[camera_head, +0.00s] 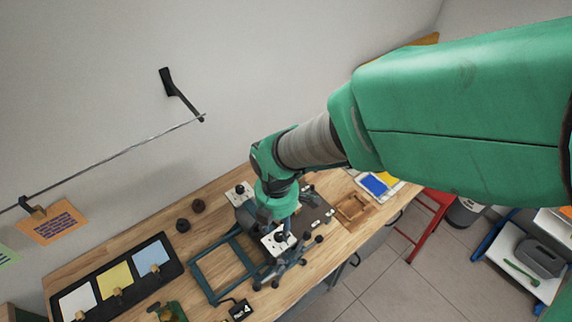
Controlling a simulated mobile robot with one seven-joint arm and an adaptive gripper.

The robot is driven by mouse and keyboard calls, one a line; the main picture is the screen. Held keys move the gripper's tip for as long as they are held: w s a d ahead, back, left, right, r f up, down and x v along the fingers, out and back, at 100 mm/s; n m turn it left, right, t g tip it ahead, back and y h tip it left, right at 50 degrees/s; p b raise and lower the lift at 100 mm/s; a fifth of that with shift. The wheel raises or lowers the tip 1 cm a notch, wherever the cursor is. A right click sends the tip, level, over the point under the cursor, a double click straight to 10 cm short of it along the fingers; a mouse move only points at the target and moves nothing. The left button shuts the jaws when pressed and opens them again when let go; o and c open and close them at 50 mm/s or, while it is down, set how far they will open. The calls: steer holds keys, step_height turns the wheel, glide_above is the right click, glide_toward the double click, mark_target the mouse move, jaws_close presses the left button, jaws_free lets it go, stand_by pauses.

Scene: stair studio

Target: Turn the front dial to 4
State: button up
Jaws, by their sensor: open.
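A white plate with a round black dial (280,237) is near the front edge of the wooden bench, partly under my arm. A second white plate with a black dial (240,189) lies farther back, to the upper left. The pointer settings on both are too small to read. My gripper (287,226) hangs from the green arm, open, right by the front dial. The arm hides part of it, and I cannot tell whether it touches the dial.
The bench (216,202) also holds a dark teal frame (222,268), two dark round knobs (190,213), a black tray (113,285) with coloured panels, and a wooden tray (353,207). A red stool (432,222) stands right of the bench. Tiled floor (385,275) is open in front.

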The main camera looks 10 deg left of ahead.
mark_target(279, 235)
steer(key=shift+f, duration=2.65)
steer(key=shift+c, duration=0.5)
jaws_close()
